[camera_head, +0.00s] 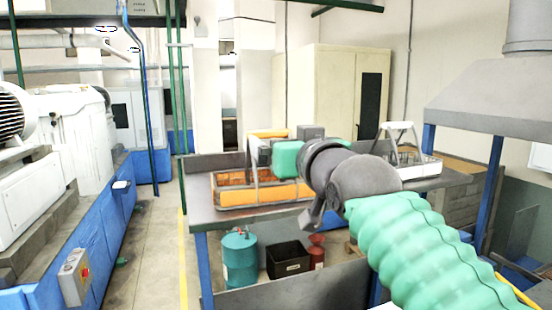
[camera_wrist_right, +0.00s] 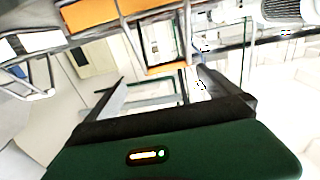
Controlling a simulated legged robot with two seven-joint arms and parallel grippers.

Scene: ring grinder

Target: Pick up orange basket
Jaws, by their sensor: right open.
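The orange basket (camera_head: 230,197) stands on the dark table, with a grey upright handle frame and an orange top grip (camera_head: 268,133). My right arm reaches in from the right, and its green gripper body (camera_head: 287,160) is close beside the handle, hiding part of the basket. In the right wrist view my right gripper (camera_wrist_right: 160,76) is open, its two fingers spread. The handle's orange grip (camera_wrist_right: 168,68) shows at the fingertips, between them in the picture; contact cannot be told. The basket's orange side (camera_wrist_right: 90,12) is at the top. My left gripper is not in view.
A white wire basket (camera_head: 424,166) stands on the table's right part, and it also shows in the right wrist view (camera_wrist_right: 35,75). A teal drum (camera_head: 239,262), a black crate (camera_head: 288,261) and a red can (camera_head: 317,252) are below the tabletop (camera_head: 202,208). Blue-based machinery lines the left.

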